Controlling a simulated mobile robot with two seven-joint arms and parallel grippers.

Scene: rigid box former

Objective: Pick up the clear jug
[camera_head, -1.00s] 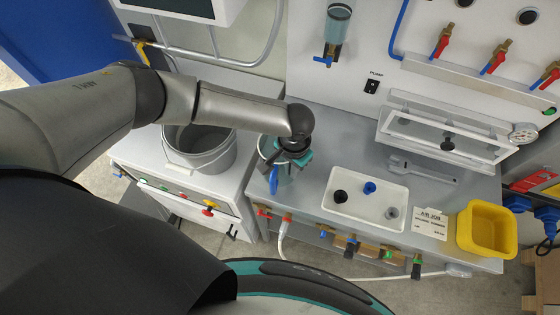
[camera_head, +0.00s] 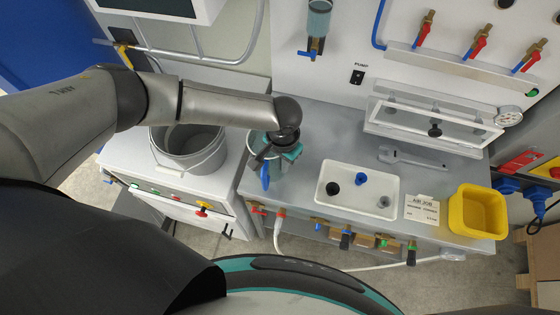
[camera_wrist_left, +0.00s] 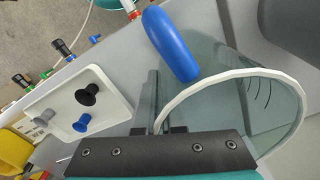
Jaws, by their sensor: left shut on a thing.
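The clear jug (camera_head: 254,141) stands at the left end of the grey bench, partly hidden by my left gripper. Its blue handle (camera_head: 265,176) points toward the front edge. In the left wrist view the jug (camera_wrist_left: 228,112) shows a pale rim and see-through wall, with the blue handle (camera_wrist_left: 171,45) above. My left gripper (camera_head: 273,153) is over the jug's mouth. In the left wrist view its fingers (camera_wrist_left: 153,108) are shut on the jug's wall at the rim. I cannot tell whether the jug's base touches the bench. My right gripper is not in view.
A grey bucket (camera_head: 188,158) stands left of the jug. A white tray (camera_head: 347,205) with black, blue and grey plugs lies to the right, then a sign card (camera_head: 421,209) and yellow bin (camera_head: 477,212). A wrench (camera_head: 413,158) lies behind. Valves line the bench front.

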